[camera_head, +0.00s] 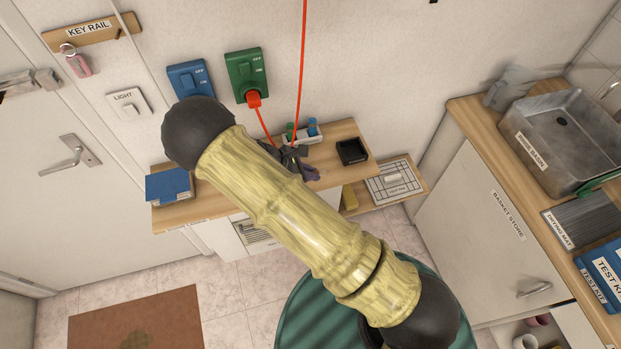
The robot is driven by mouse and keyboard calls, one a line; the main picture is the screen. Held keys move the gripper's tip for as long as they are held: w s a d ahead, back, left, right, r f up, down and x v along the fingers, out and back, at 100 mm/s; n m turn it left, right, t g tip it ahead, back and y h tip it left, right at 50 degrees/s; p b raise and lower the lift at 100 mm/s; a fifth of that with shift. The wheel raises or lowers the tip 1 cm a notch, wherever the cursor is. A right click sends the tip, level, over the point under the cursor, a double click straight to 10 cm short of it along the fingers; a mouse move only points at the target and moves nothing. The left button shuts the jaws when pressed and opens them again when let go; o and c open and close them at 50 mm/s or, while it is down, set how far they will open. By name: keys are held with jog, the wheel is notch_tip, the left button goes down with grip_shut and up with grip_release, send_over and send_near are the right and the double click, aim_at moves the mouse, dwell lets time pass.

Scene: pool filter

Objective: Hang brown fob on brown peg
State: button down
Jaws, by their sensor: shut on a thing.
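The wooden key rail (62,42) is on the wall at the upper left. A dark brown peg (120,31) shows at its right part. A pink fob (79,66) hangs by a ring at its left part. My gripper (292,160) is partly hidden behind my arm, over the wooden shelf, well right of and below the rail. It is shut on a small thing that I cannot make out. A small purplish thing (311,172) shows beside the fingers. I cannot make out a brown fob.
A blue switch (190,78) and a green switch (246,75) with a red plug are on the wall between rail and gripper. A red cord (301,70) runs up near the gripper. A blue book (169,186) and a black tray (352,151) are on the shelf (203,205).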

jog(key=shift+f+p, duration=0.7)
jog(key=shift+f, duration=1.15)
jog(key=c, duration=1.5)
grip_release()
jog(key=shift+o, duration=0.2)
jog(key=shift+f, duration=0.15)
jog(key=shift+a+b, duration=0.1)
jog(key=shift+b, duration=0.2)
jog(key=shift+s+a+r, duration=0.1)
jog(key=shift+a+r, duration=0.15)
jog(key=shift+a, duration=0.05)
jog(key=b+v, duration=0.5)
jog(key=v, duration=1.1)
jog(key=shift+s+a+b, duration=0.25)
jog(key=shift+s+b, duration=0.1)
jog(key=shift+s, duration=0.1)
jog(key=shift+d, duration=0.1)
